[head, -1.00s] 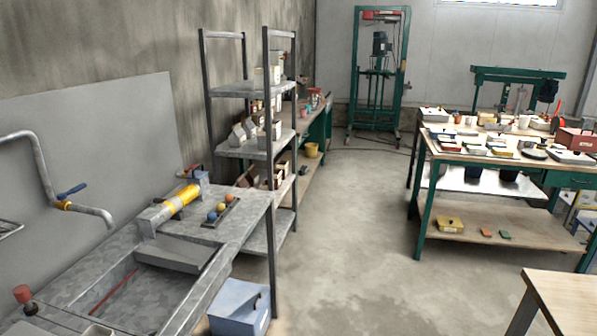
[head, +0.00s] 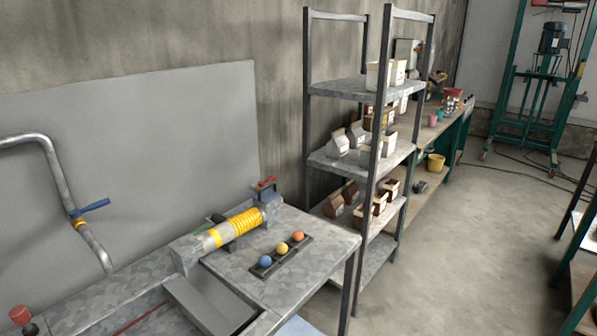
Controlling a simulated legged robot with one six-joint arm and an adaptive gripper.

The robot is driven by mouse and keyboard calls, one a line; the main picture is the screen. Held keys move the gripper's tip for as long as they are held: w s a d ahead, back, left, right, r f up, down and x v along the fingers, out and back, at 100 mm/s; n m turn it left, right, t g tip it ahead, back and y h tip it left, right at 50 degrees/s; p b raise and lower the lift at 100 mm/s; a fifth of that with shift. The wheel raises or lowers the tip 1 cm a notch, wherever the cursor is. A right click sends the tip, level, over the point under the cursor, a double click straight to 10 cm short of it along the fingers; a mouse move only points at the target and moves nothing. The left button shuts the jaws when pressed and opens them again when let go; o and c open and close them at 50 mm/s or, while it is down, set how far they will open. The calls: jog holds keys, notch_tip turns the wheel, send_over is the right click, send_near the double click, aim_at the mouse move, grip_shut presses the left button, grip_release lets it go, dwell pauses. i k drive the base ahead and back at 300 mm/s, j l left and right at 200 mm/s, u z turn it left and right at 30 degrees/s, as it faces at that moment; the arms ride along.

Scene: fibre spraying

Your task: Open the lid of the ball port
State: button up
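The ball port is most likely part of the grey and yellow cylinder device (head: 230,232) on the metal bench. It has a yellow ribbed section and a red-handled clamp (head: 265,184) at its far end. I cannot make out clearly which part is the lid or whether it is open. A dark tray (head: 284,257) beside it holds a blue ball (head: 265,261), a yellow ball (head: 282,248) and an orange ball (head: 298,236) in a row. My gripper is not in view.
A metal shelf rack (head: 365,90) with several boxes stands right of the bench. A pipe with a blue-handled valve (head: 95,206) is at the left. A red knob (head: 19,314) is at the lower left. Clear floor (head: 455,260) lies to the right.

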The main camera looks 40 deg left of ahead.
aim_at(265, 195)
jog(key=i+l, duration=0.1)
jog(key=i, duration=1.3)
jog(key=i+u, duration=0.6)
jog(key=u, duration=0.2)
jog(key=i+l+u, duration=0.1)
jog(key=i+u, duration=0.35)
jog(key=u, duration=0.3)
jog(key=i+u, duration=0.1)
jog(key=u, duration=0.3)
jog(key=l+u, duration=0.1)
jog(key=u, duration=0.3)
jog(key=i+l+u, duration=0.1)
jog(key=u, duration=0.3)
jog(key=i+l+u, duration=0.15)
jog(key=u, duration=0.3)
jog(key=i+l+u, duration=0.25)
jog(key=u, duration=0.2)
jog(key=i+l+u, duration=0.15)
jog(key=u, duration=0.3)
jog(key=l, duration=0.1)
